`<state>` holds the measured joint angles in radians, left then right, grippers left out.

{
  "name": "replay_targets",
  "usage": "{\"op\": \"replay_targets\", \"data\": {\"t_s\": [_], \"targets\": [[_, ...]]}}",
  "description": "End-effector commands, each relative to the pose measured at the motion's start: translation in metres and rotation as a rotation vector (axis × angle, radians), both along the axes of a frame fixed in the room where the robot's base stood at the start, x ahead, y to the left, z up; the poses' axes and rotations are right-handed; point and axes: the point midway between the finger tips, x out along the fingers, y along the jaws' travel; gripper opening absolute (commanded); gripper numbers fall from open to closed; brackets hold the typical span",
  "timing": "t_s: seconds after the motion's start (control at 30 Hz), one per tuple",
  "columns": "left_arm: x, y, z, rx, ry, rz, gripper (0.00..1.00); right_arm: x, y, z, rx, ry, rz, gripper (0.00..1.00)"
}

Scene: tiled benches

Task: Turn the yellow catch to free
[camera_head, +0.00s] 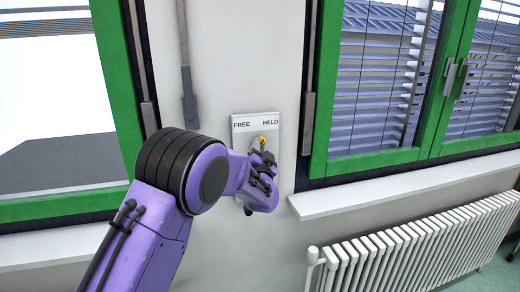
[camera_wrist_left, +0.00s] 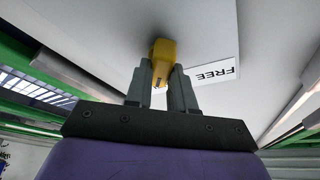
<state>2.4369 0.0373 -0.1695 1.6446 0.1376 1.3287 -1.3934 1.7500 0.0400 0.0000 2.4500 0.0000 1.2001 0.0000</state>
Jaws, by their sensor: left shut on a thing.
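The yellow catch (camera_head: 261,140) is on a pale wall plate (camera_head: 253,115) marked FREE at the left and HELD at the right. My left gripper (camera_head: 262,156) is in front of the plate and hides most of the catch in the head view. In the left wrist view the yellow catch (camera_wrist_left: 163,52) sits between the two grey fingers of the left gripper (camera_wrist_left: 162,80), which are shut on it. The word FREE shows upside down beside it. Which mark the catch points to is hard to tell. My right gripper is not in view.
Green-framed windows (camera_head: 322,95) stand on both sides of the plate. A white sill (camera_head: 400,187) and a white radiator (camera_head: 415,245) are at the lower right. Bare wall surrounds the plate.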

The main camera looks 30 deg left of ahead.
Motion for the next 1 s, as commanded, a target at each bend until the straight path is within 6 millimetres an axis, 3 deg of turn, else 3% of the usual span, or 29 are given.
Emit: {"op": "replay_targets", "data": {"t_s": [0.37,1.0], "targets": [[0.000,-0.001,-0.007,-0.127,-0.150,-0.001,0.00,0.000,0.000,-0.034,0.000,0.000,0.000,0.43],[0.002,-0.002,-0.006,-0.522,-0.607,0.000,0.00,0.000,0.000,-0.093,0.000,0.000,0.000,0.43]]}}
